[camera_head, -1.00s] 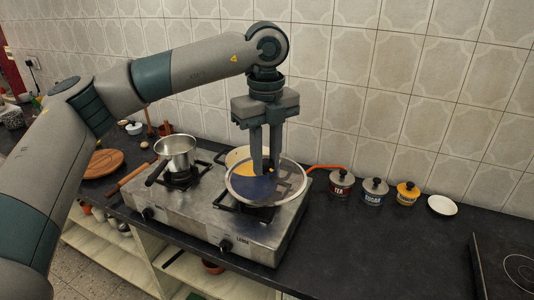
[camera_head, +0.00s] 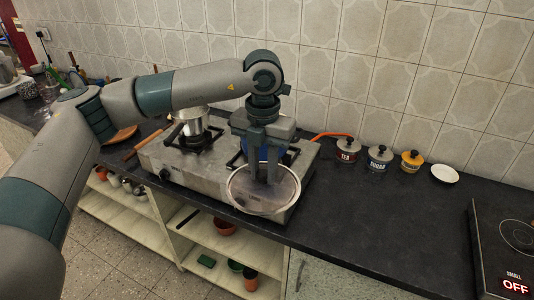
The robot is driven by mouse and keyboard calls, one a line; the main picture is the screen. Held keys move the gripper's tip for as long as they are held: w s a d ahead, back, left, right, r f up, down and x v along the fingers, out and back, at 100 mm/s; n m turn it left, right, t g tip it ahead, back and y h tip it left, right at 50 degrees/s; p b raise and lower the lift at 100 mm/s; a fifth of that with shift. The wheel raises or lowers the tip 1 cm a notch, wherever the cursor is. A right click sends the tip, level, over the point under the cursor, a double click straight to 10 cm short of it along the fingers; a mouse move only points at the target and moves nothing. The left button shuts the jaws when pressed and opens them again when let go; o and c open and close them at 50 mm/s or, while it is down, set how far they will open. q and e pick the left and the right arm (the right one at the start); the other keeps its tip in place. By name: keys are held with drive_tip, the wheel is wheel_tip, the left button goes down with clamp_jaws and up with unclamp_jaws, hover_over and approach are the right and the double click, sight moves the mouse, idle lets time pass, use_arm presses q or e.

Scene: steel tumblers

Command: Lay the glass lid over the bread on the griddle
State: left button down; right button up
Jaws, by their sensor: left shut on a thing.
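My left gripper (camera_head: 265,178) is shut on the round glass lid (camera_head: 248,196), which has a pale metal rim. The lid is held in the air and covers the front right part of the stove in the picture, its lower edge reaching past the stove's front. A blue surface (camera_head: 262,153), perhaps the griddle, shows behind the gripper on the right burner. It is mostly hidden by the gripper and lid, and I cannot make out the bread. My right gripper is not in view.
The steel stove (camera_head: 183,171) carries a steel pot (camera_head: 193,122) on its left burner, partly behind my left arm. Canisters for tea (camera_head: 347,155) and sugar (camera_head: 379,159), a yellow canister (camera_head: 411,162) and a white dish (camera_head: 445,174) stand right. The counter between stove and cooktop (camera_head: 518,240) is clear.

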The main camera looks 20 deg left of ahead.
sight(255, 203)
use_arm(q)
drive_tip(key=s+f+m, duration=0.1)
drive_tip(key=f+m, duration=0.1)
drive_tip(key=m, duration=0.1)
drive_tip(key=s+f+m, duration=0.1)
drive_tip(key=f+m, duration=0.2)
drive_tip(key=s+a+f+m, duration=0.1)
drive_tip(key=f+m, duration=0.2)
drive_tip(key=shift+s+f, duration=0.1)
drive_tip(key=shift+s, duration=0.05)
drive_tip(key=s+f+m, duration=0.6)
drive_tip(key=f+m, duration=0.1)
drive_tip(key=m, duration=0.6)
drive_tip(key=s+a+f+m, duration=0.1)
drive_tip(key=s+f+m, duration=0.6)
drive_tip(key=m, duration=0.5)
drive_tip(key=shift+s+a+f+m, duration=0.25)
drive_tip(key=shift+f+m, duration=0.15)
drive_tip(key=shift+f, duration=0.1)
drive_tip(key=shift+d, duration=0.2)
